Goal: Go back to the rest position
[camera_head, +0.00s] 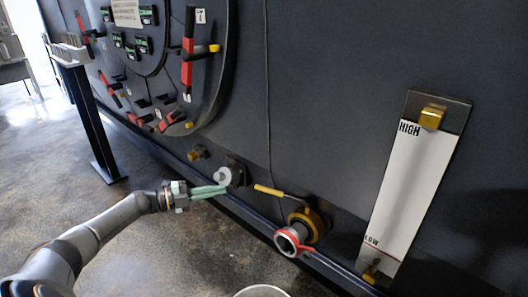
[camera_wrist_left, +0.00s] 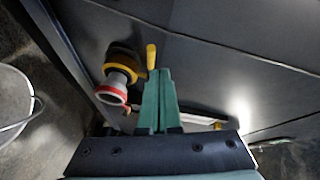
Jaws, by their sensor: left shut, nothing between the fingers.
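My left gripper (camera_head: 224,188) reaches in from the left, low in front of the dark compactor wall. Its green fingers are together with nothing between them. They point right, toward a round light grey fitting (camera_head: 223,177) on the wall; I cannot tell if they touch it. In the left wrist view the shut fingers (camera_wrist_left: 160,78) point up the picture, close to the tip of a yellow valve handle (camera_wrist_left: 151,56). My right gripper is in neither view.
An orange-yellow valve (camera_head: 316,222) with a red-ringed outlet (camera_head: 289,241) sticks out of the wall. A white HIGH/LOW gauge (camera_head: 407,185) is at right. A round hatch (camera_head: 215,60) with red handles is upper left. A post (camera_head: 92,115) stands left; a bucket rim (camera_head: 262,290) shows below.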

